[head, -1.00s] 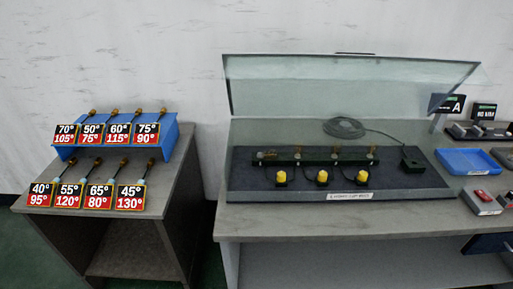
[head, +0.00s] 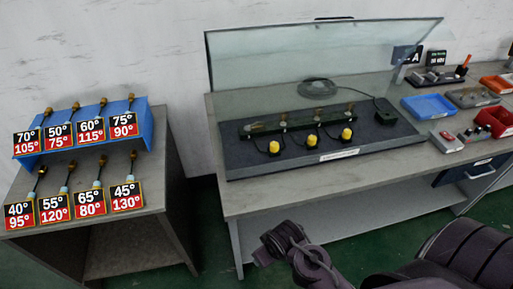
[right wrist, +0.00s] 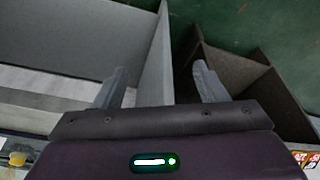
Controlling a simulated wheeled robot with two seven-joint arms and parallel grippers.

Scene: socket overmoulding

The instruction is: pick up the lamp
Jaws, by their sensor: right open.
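I cannot tell for certain which object is the lamp. A dark bar (head: 299,122) on the bench mat carries small brass-coloured and clear pieces, too small to make out. Three yellow domed pieces (head: 311,139) stand in front of it, wired to it. Several brass-tipped pieces on leads stand behind number tags on the left stand, such as the one at the 45° tag (head: 127,196). My right gripper (right wrist: 155,86) is open and empty, its fingers apart over the gap between the furniture. My left gripper is in no view.
The left stand (head: 150,185) carries a blue rack (head: 152,130). Green floor shows between them.

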